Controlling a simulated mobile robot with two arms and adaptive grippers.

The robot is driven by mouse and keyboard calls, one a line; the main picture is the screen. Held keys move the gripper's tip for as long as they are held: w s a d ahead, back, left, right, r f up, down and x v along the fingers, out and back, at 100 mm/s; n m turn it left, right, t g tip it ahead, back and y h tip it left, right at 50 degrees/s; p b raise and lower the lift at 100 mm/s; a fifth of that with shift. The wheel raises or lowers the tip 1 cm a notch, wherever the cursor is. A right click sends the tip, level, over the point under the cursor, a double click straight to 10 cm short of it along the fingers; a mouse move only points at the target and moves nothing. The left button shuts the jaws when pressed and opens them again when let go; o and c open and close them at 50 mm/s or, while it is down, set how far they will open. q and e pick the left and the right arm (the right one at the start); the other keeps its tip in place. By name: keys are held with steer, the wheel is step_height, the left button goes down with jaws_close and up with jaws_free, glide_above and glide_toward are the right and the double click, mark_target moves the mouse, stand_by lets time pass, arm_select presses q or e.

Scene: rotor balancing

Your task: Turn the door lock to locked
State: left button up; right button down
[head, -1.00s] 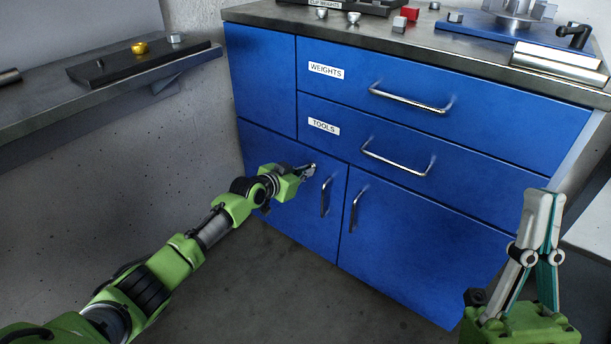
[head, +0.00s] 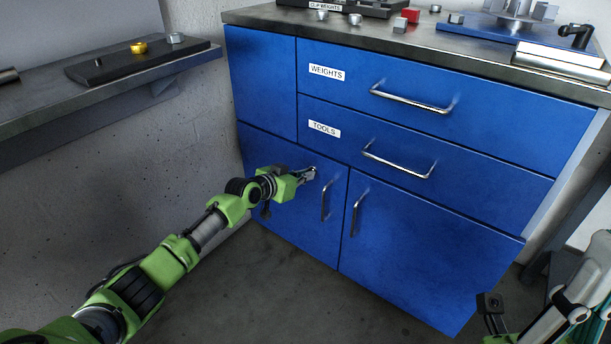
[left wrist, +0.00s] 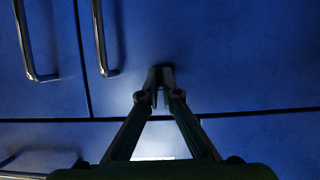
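The blue cabinet's left lower door (head: 290,222) is closed, with an upright bar handle (head: 326,198). My left gripper (head: 312,173) is at this door's upper right part, left of the handle. In the left wrist view, the fingers of my left gripper (left wrist: 161,74) converge to nearly touching at the blue door face. The small door lock is hidden at these fingertips, which look closed around it; its turn angle cannot be read. My right gripper (head: 590,285) is at the lower right, away from the cabinet and cut off by the picture edge.
The right lower door (head: 430,250), the WEIGHTS drawer (head: 420,80) and the TOOLS drawer (head: 400,135) are closed. A grey countertop (head: 440,60) carries several parts. A wall shelf (head: 100,105) is at the left. The floor (head: 270,300) before the cabinet is clear.

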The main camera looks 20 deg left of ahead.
arm_select(q)
steer(key=o, duration=0.3)
steer(key=shift+o, duration=0.2)
steer(key=v, duration=1.2)
steer(key=shift+f, duration=0.1)
